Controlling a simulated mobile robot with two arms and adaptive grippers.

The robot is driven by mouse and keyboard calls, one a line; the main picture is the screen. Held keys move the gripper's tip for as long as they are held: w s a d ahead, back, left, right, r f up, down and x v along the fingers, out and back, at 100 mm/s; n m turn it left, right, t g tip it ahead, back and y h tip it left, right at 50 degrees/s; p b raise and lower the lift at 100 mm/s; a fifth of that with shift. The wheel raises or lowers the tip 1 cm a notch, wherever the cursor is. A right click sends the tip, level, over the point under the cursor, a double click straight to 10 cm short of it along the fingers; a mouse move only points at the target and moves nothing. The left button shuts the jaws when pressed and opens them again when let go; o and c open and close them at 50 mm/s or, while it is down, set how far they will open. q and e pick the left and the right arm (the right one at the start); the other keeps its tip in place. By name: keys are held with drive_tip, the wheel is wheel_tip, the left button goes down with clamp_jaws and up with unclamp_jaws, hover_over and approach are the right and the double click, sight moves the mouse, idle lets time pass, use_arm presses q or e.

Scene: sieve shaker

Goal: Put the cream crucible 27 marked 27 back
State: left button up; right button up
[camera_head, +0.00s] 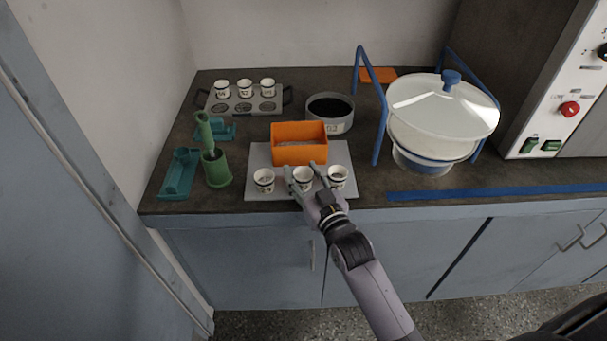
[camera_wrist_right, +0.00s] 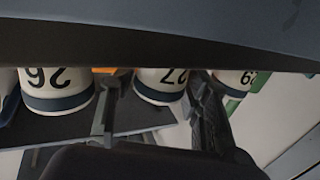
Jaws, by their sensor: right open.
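The cream crucible 27 (camera_head: 303,176) is the middle one of three small cups in the front row on a light grey plate (camera_head: 258,153). In the right wrist view crucible 27 (camera_wrist_right: 160,84) shows its number upside down above a dark band. My right gripper (camera_head: 302,170) is open, with one finger on each side of crucible 27; whether they touch it I cannot tell. Its fingers also show in the right wrist view (camera_wrist_right: 158,108). A grey rack (camera_head: 243,92) at the back left holds three crucibles in its rear row; its front places look empty. My left gripper is out of view.
Crucible 26 (camera_wrist_right: 58,90) and another crucible (camera_head: 264,178) stand close on either side. An orange box (camera_head: 299,155) is right behind. A dark-filled bowl (camera_head: 331,126), green mortar and pestle (camera_head: 217,174), teal holders (camera_head: 179,176) and a large lidded sieve (camera_head: 440,105) stand around.

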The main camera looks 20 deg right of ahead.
drive_tip(key=shift+r, duration=0.15)
drive_tip(key=s+d, duration=0.1)
drive_tip(key=s, duration=1.1)
drive_tip(key=shift+d, duration=0.15)
drive_tip(key=s+f+g, duration=0.3)
drive_tip(key=s+f, duration=0.1)
drive_tip(key=f, duration=0.9)
drive_tip(key=s+f+g, duration=0.4)
drive_tip(key=f, duration=0.9)
drive_tip(key=s+f+g, duration=0.3)
drive_tip(key=s+f, duration=0.1)
drive_tip(key=f, duration=0.9)
drive_tip(key=s+d+f+g, duration=0.1)
drive_tip(key=s+f+g, duration=0.1)
drive_tip(key=s+f, duration=0.3)
drive_tip(key=s+d+f+g+h, duration=0.1)
drive_tip(key=s+f, duration=0.4)
drive_tip(key=s, duration=0.6)
drive_tip(key=s+d+f+n+g, duration=0.1)
drive_tip(key=s+d+f+g, duration=0.2)
drive_tip(key=s+f, duration=0.3)
drive_tip(key=s+g, duration=0.1)
drive_tip(key=s, duration=0.2)
drive_tip(key=shift+h, duration=0.4)
